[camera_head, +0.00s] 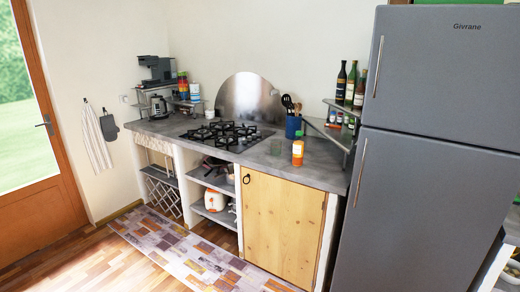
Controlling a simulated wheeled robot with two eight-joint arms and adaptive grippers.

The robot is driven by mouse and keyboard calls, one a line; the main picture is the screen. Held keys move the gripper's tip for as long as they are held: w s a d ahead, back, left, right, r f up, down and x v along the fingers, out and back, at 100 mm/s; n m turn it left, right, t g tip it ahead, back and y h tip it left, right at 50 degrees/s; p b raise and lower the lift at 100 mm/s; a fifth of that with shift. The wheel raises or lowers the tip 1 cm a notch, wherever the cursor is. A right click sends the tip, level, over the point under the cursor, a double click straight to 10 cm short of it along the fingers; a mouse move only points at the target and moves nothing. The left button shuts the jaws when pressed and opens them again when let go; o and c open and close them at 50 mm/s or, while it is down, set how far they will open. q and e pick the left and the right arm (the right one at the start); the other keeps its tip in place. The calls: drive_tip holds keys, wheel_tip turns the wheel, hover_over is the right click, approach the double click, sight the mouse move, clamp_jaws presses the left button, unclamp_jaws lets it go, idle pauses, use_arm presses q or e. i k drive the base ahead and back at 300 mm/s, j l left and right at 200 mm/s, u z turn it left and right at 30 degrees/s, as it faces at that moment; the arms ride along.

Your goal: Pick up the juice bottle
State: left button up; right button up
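The juice bottle (298,152) looks orange with a pale label and a light top. It stands upright on the grey counter (318,172), near the front edge and right of the stove. Neither of my grippers shows in the head view, and nothing is seen touching the bottle.
A blue utensil holder (292,127) stands behind the bottle. A black gas stove (226,134) is to its left. Corner shelves with dark bottles (350,85) and a tall grey fridge (430,170) are to the right. A patterned rug (200,258) lies before the counter.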

sight(298, 144)
drive_tip(key=i+z, duration=0.15)
drive_tip(key=i, duration=0.4)
drive_tip(key=i+j+z, duration=0.2)
drive_tip(key=i, duration=0.35)
drive_tip(key=i+j+z, duration=0.15)
drive_tip(key=i, duration=0.4)
drive_tip(key=i+j+z, duration=1.2)
drive_tip(key=i+j, duration=0.1)
drive_tip(key=j, duration=0.1)
